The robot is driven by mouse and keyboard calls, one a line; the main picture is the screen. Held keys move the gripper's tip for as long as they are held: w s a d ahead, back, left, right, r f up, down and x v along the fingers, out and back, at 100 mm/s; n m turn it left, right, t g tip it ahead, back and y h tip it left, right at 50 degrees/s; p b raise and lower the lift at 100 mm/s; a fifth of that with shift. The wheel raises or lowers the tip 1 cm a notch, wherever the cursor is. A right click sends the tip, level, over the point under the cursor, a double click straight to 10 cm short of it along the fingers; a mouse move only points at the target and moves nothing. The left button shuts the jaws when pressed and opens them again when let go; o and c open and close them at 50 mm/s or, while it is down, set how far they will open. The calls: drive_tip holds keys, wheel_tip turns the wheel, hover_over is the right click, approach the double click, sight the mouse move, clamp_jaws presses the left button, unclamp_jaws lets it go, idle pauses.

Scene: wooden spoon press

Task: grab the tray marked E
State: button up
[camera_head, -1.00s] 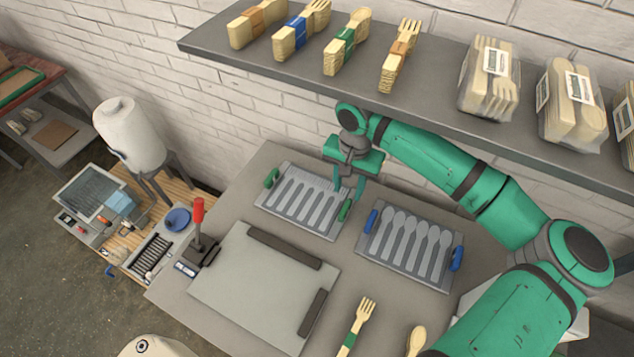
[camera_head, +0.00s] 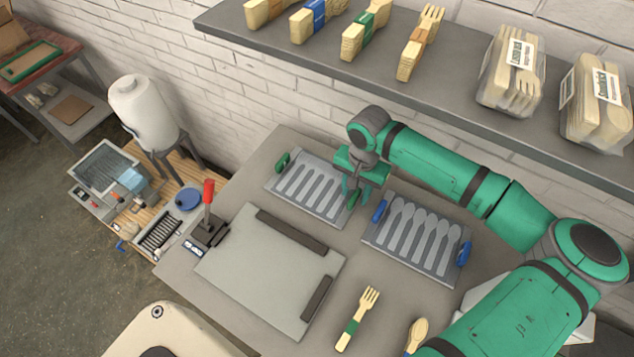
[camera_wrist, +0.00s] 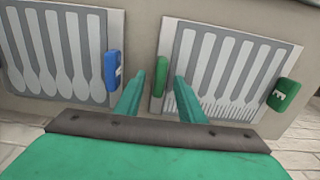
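The tray with green handles (camera_head: 311,207) lies on the grey table and has fork-shaped slots. In the wrist view this tray (camera_wrist: 172,38) is at the right. Its far green handle (camera_wrist: 284,94) carries a white mark that looks like a turned E. Its near green handle (camera_wrist: 160,76) lies between my fingertips, with gaps visible on both sides. My gripper (camera_head: 355,190) is open and points down at that handle; it also shows in the wrist view (camera_wrist: 159,80). I cannot tell its exact height above the handle.
A tray with blue handles (camera_head: 376,240) and spoon slots lies close on the right; its blue handle (camera_wrist: 113,70) has an unclear white mark. A press with a flat plate (camera_head: 265,275) and red lever (camera_head: 208,192) stands in front. A shelf (camera_head: 420,95) with cutlery hangs behind.

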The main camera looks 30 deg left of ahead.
clamp_jaws()
idle(1.3)
